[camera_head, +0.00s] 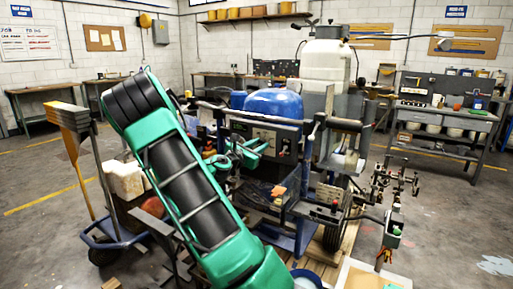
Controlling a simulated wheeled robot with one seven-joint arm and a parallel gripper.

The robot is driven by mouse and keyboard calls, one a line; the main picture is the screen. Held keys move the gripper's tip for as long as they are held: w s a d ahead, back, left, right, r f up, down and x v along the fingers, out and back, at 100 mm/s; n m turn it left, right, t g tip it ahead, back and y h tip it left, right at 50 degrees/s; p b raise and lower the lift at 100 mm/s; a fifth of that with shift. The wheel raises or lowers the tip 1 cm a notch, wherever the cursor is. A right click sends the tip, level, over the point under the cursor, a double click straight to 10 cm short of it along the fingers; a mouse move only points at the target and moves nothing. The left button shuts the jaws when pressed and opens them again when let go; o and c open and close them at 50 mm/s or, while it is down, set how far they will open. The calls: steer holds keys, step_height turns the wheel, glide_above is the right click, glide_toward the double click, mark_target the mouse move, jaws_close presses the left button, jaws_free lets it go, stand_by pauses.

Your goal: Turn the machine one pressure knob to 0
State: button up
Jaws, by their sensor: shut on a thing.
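The line striping machine (272,104) stands in the middle, with a blue rounded cover and a dark control panel (284,146) facing me. My green arm comes up from the bottom, bends at the upper left and reaches behind itself toward the panel. My gripper (252,148), green, is at the left part of the panel front. It is shut on a small part there, which looks like a knob. The pressure knob itself is hidden by the gripper or too small to make out, and its setting cannot be read. A small red spot shows on the panel's right side.
A handlebar (337,124) sticks out right of the panel. A blue cart (110,238) with a broom and boxes stands at left. A white tank (326,72) rises behind. A workbench (443,116) is at right. Floor is clear at far left and right.

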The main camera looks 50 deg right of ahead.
steer(key=shift+w+a+f+n, duration=0.1)
steer(key=shift+w+f+n, duration=0.1)
steer(key=shift+n, duration=0.5)
steer(key=shift+w+a+f+n, duration=0.1)
steer(key=shift+w+n, duration=0.05)
steer(key=shift+n, duration=0.85)
steer(key=o, duration=1.1)
steer(key=shift+c, duration=0.2)
steer(key=shift+s+d+r, duration=0.1)
steer(key=shift+s+r, duration=0.05)
steer(key=a, duration=1)
steer(key=shift+s+a, duration=0.4)
